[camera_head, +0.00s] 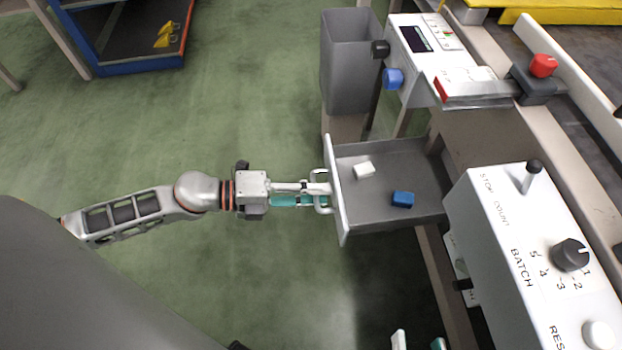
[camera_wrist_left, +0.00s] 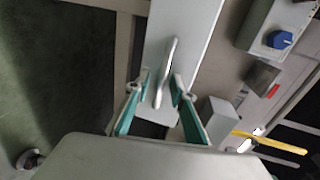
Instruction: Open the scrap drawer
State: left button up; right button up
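The scrap drawer (camera_head: 392,160) stands pulled out from the conveyor frame in the head view. A white block (camera_head: 364,170) and a blue block (camera_head: 403,199) lie inside it. My left gripper (camera_head: 316,194) is at the pale loop handle (camera_head: 326,174) on the drawer front. In the left wrist view, the two fingers of my left gripper (camera_wrist_left: 162,82) lie on either side of the handle (camera_wrist_left: 169,60), with gaps showing between them and it. My right gripper (camera_head: 418,343) shows only its two separated fingertips at the bottom edge, with nothing visible between them.
A grey bin (camera_head: 350,65) stands behind the drawer, beside a white control box (camera_head: 425,50) with knobs. A white batch panel (camera_head: 540,260) is to the drawer's right. A blue-edged cart (camera_head: 120,65) is far left. Green floor left of the drawer is clear.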

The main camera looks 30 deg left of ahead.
pick_arm(q)
jog(key=v, duration=1.2)
dwell(0.5)
